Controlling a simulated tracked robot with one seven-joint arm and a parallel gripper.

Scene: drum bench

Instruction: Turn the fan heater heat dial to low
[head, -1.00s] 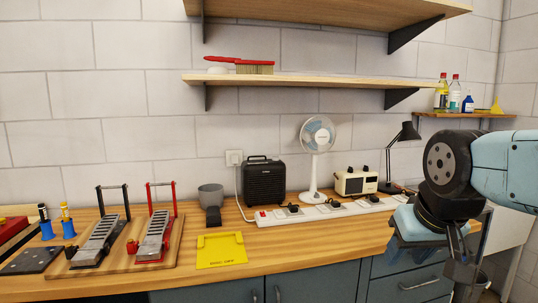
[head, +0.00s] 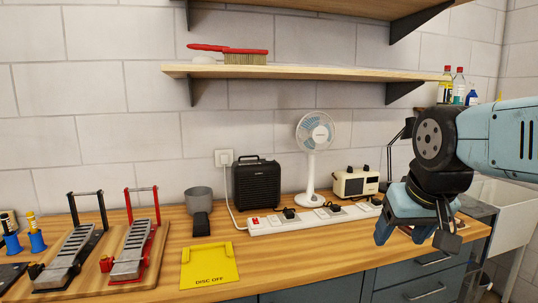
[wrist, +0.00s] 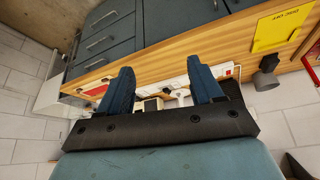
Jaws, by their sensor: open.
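The fan heater (head: 257,184) is a black, ribbed box with a top handle, standing at the back of the wooden bench against the wall. I cannot make out its heat dial or the dial's setting. My gripper (head: 415,237) is at the right of the head view, over the bench's right front part, well to the right of the heater and apart from it. In the wrist view my gripper (wrist: 160,68) shows two blue fingers spread wide with nothing between them. The heater is largely hidden behind the right finger there.
A white power strip (head: 310,219) with plugs runs in front of the heater and the white fan (head: 312,165). A cream device (head: 356,183) and dark lamp stand right. A grey cup (head: 199,200), yellow plate (head: 209,266) and pedals (head: 128,250) lie left. A shelf (head: 310,77) hangs above.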

